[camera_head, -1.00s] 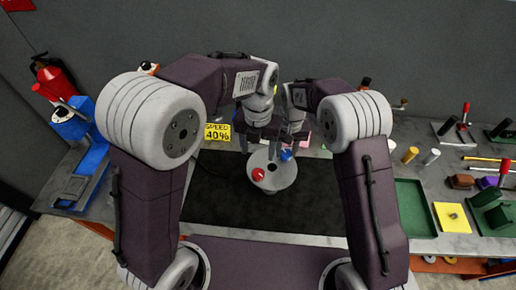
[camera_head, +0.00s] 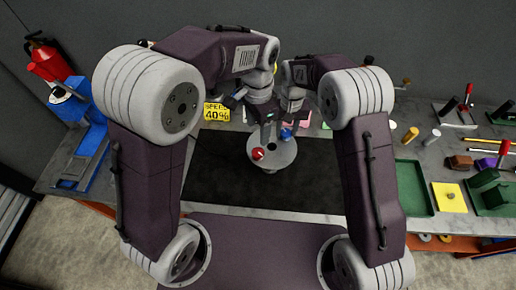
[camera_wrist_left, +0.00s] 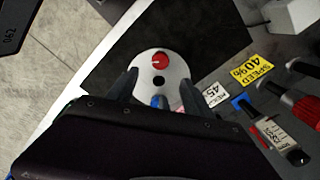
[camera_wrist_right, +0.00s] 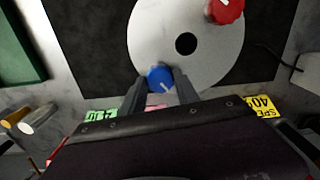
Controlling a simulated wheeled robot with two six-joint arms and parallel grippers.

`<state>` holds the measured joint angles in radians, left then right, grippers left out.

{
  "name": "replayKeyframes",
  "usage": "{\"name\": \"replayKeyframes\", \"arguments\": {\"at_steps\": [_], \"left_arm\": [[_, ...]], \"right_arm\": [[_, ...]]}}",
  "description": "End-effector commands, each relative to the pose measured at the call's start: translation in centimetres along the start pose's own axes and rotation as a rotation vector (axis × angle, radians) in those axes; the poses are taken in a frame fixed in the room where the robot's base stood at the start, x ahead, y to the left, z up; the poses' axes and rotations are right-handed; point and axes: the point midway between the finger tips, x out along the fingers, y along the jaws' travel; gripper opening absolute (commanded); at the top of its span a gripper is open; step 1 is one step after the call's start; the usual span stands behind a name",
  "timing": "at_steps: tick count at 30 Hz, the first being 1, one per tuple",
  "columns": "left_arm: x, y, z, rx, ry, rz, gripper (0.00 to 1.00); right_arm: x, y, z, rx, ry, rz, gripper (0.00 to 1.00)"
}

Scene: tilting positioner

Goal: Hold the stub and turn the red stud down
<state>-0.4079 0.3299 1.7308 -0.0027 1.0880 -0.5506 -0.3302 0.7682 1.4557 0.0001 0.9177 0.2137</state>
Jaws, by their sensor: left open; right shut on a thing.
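My right gripper (camera_wrist_right: 161,84) is shut on the blue stub, one finger on each side. My left gripper (camera_wrist_left: 160,78) is open above the disc, its fingers wide apart and empty. The grippers are close together.
A yellow "SPEED 40%" card (camera_head: 217,112) stands behind the mat (camera_head: 225,180). Blue equipment (camera_head: 88,150) is at the left. A green tray (camera_head: 414,187), a yellow plate (camera_head: 449,197) and cylinders are at the right. The mat's front is clear.

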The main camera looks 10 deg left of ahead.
Motion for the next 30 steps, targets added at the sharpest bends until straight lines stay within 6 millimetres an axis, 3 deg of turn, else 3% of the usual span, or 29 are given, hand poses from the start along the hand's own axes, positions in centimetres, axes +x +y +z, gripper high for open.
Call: {"name": "replayKeyframes", "arguments": {"at_steps": [3, 6, 10, 16, 19, 30], "left_arm": [[-0.1, 0.0, 0.0, -0.329, 0.001, -0.001, 0.59], [-0.2, 0.0, -0.1, -0.546, 0.001, -0.002, 0.59], [-0.2, 0.0, -0.1, -0.712, 0.002, -0.002, 0.59], [-0.3, 0.0, -0.2, -0.762, 0.006, -0.004, 0.59], [0.6, 0.0, -0.2, -0.761, 0.003, -0.003, 0.59], [9.0, 0.0, -0.1, -0.760, 0.000, -0.003, 0.59]], "right_arm": [[0.0, 0.0, 0.0, 0.000, 0.000, 0.000, 0.00], [0.0, 0.0, 0.0, 0.000, 0.000, 0.000, 0.00], [0.0, 0.0, 0.0, 0.000, 0.000, 0.000, 0.00], [0.0, 0.0, 0.0, 0.000, 0.000, 0.000, 0.00], [0.0, 0.0, 0.0, 0.000, 0.000, 0.000, 0.00], [0.0, 0.0, 0.0, 0.000, 0.000, 0.000, 0.00]]}}
